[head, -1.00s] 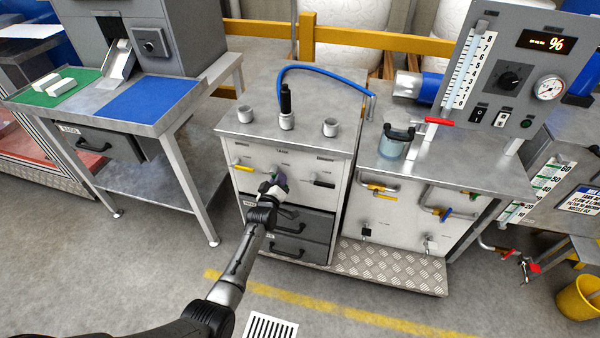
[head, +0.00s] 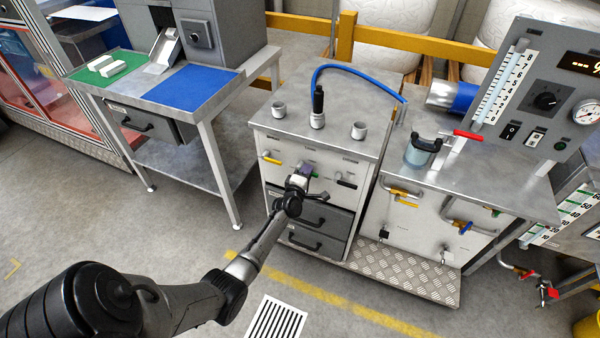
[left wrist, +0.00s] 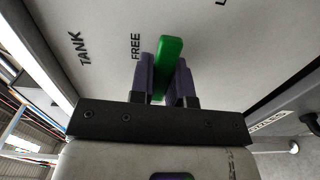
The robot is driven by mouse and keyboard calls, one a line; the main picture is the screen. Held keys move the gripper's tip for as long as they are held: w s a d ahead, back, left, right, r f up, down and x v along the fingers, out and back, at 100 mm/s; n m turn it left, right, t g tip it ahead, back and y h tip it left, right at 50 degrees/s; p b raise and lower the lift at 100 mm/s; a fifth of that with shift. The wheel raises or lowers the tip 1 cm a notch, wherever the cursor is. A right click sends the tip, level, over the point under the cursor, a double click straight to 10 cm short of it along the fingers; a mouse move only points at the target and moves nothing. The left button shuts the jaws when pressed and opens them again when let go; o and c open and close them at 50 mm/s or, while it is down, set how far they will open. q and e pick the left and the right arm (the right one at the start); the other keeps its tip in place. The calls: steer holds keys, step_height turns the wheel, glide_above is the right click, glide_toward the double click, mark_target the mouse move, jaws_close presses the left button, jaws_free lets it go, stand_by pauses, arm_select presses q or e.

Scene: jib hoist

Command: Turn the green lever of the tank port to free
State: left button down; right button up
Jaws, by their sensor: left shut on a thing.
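The green lever (left wrist: 168,60) of the tank port stands between the two purple-grey fingers of my left gripper (left wrist: 167,80) in the left wrist view. The gripper is shut on it. The lever points up in that view, and the printed words FREE and TANK are on the panel to its left. In the head view, my left gripper (head: 305,172) is at the front panel of the middle cabinet (head: 283,143), between a yellow lever (head: 270,158) and a black lever (head: 346,181). The gripper hides most of the green lever there. My right gripper is out of view.
Two dark drawers (head: 314,240) with handles lie just below the gripper. A panel with more valves (head: 403,194) stands to the right. The floor in front is open.

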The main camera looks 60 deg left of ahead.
arm_select(q)
steer(key=shift+r+n, duration=0.1)
steer(key=shift+n, duration=0.2)
stand_by(0.4)
steer(key=c, duration=1.1)
jaws_free()
steer(key=shift+p+v, duration=2)
steer(key=shift+v, duration=4.95)
